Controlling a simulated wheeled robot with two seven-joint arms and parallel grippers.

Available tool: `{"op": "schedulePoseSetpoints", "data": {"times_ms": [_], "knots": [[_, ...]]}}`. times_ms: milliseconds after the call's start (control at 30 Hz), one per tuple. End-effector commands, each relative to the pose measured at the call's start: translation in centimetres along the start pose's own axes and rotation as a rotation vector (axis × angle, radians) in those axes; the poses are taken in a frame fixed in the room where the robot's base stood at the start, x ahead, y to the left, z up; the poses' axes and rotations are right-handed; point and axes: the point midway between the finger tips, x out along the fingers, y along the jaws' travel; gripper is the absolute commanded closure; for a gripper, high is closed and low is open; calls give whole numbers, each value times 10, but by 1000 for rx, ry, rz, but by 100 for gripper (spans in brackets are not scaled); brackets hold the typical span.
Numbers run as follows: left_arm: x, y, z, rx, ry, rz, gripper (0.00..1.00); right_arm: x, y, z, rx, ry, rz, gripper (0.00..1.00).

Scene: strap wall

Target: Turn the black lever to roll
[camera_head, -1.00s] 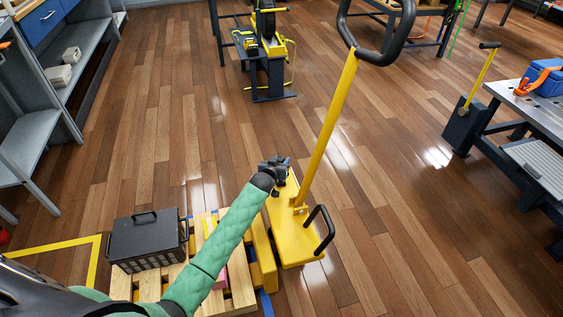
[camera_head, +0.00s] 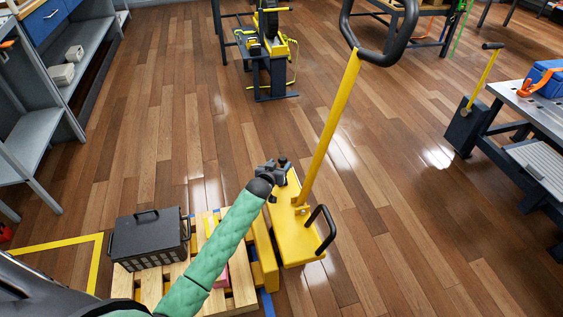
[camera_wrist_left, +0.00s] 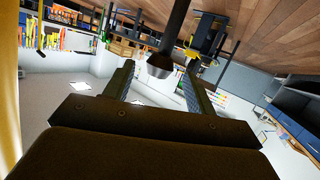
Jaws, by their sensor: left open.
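The yellow cart (camera_head: 299,240) has a long slanted pole with a black loop handle (camera_head: 378,58) at its top and a smaller black loop (camera_head: 325,228) low on its near end. A short dark lever with a round end (camera_head: 283,161) stands at the cart's far end. My left gripper (camera_head: 272,169) is beside this lever, at its left. In the left wrist view, a dark rod with a flared end (camera_wrist_left: 174,45) shows between the spread, open fingers (camera_wrist_left: 158,88); I cannot tell whether they touch it. My right gripper is not in view.
A wooden pallet (camera_head: 240,290) with a dark grey crate (camera_head: 148,240) stands left of the cart, under my left arm. A workbench (camera_head: 540,115) is at the right and grey shelving (camera_head: 30,125) at the left. The floor (camera_head: 410,220) right of the cart is clear.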

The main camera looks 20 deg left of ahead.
Motion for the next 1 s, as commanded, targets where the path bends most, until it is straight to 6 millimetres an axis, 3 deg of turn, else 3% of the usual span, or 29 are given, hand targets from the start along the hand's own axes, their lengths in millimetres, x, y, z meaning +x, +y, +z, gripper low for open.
{"op": "schedulePoseSetpoints", "data": {"times_ms": [100,300,867,1000], "knots": [[-17,0,0,0,0,0,44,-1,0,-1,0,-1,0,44],[-33,0,0,-1,1,0,44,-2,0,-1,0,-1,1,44],[-36,0,0,0,0,0,44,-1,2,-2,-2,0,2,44],[-47,3,8,6,-28,-5,44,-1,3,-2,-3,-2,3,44]]}}
